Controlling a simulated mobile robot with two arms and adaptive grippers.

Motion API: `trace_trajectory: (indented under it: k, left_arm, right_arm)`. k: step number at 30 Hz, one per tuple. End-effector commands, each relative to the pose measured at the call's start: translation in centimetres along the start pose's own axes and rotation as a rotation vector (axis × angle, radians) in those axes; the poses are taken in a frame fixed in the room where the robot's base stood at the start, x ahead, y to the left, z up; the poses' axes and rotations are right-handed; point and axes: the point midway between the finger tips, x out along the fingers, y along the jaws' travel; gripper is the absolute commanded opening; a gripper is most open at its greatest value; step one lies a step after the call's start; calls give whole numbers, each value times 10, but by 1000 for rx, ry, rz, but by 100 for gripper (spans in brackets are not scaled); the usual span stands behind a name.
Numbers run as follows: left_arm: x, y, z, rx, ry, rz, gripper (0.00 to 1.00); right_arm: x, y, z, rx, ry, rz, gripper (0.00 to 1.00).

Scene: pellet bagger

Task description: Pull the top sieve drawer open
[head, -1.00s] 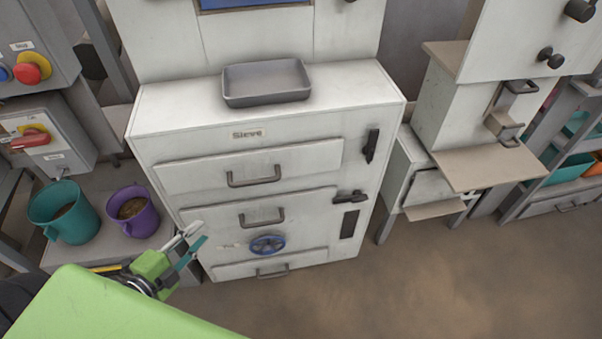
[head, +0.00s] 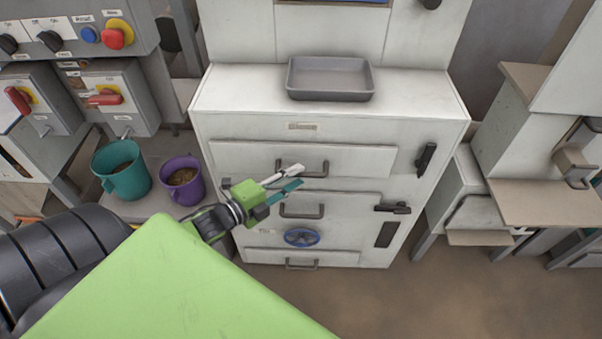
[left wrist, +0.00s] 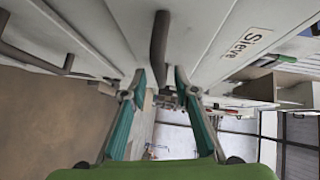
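The white Sieve cabinet (head: 460,108) has a top drawer (head: 365,160) with a dark bar handle (head: 316,163); the drawer looks shut. My left gripper (head: 296,177) is open, with its fingertips at the handle, partly covering it in the head view. In the left wrist view, the handle (left wrist: 158,50) lies in line with the gap between the two spread fingers (left wrist: 159,75). I cannot tell whether the fingers touch it. My right gripper is not in view.
A grey tray (head: 330,94) rests on the cabinet top. Below are a second drawer handle (head: 302,212), a blue handwheel (head: 301,237) and a black latch (head: 393,208). A teal bucket (head: 120,180) and a purple bucket (head: 185,190) stand left. Floor at the front right is clear.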

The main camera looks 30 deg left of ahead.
Motion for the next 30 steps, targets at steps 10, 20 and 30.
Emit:
trace_trajectory:
  k: [10,20,30]
  left_arm:
    - [27,0,0,-1,0,0,28]
    - [28,0,0,-1,0,1,9]
    - [26,0,-1,-1,0,1,0]
  right_arm:
    - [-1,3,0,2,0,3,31]
    - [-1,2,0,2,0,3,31]
    - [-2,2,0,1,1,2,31]
